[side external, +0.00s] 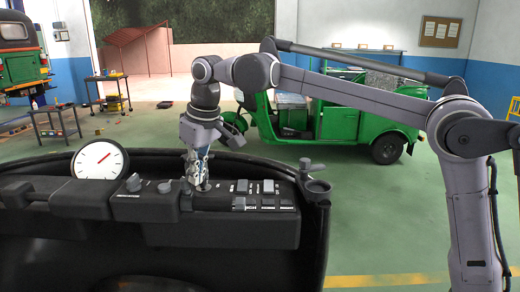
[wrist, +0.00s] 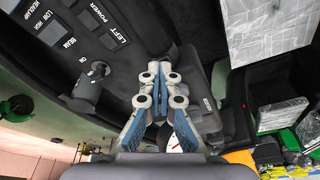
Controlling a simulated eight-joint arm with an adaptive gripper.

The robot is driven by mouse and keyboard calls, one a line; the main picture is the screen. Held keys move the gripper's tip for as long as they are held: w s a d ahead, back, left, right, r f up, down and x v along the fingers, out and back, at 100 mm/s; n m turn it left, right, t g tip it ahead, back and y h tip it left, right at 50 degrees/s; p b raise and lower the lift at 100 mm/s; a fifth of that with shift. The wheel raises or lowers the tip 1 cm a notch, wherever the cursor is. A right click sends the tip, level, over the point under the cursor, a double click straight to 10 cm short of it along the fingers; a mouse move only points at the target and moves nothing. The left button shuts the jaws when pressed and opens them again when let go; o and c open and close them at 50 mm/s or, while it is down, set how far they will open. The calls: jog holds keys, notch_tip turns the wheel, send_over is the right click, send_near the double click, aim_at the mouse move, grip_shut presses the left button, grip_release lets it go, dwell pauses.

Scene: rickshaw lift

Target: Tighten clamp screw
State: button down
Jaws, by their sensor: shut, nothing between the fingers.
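My gripper (side external: 203,186) points down at the black dashboard panel (side external: 115,208), its fingertips at or just above the panel top. In the wrist view its fingers (wrist: 162,76) are shut together with nothing between them. I cannot tell for sure which part is the clamp screw. A black knob (wrist: 86,92) marked with ON and BEAM labels stands left of the fingers in the wrist view, apart from them. In the side view two knobs, one tall (side external: 133,183) and one low (side external: 165,187), stand left of my gripper. What lies directly under the fingertips is hidden.
A round white gauge (side external: 100,161) with a red needle stands at the panel's left. Labelled switches (side external: 255,187) lie right of my gripper. A black handled fitting (side external: 306,166) and a round cup (side external: 318,187) stand at the right edge. A green rickshaw (side external: 350,125) is behind.

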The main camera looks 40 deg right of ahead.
jog(key=shift+s+a, duration=0.1)
jog(key=shift+a, duration=0.8)
jog(key=shift+s, duration=0.1)
notch_tip(320, 180, up, 6)
jog(key=shift+s, duration=0.35)
dwell(0.7)
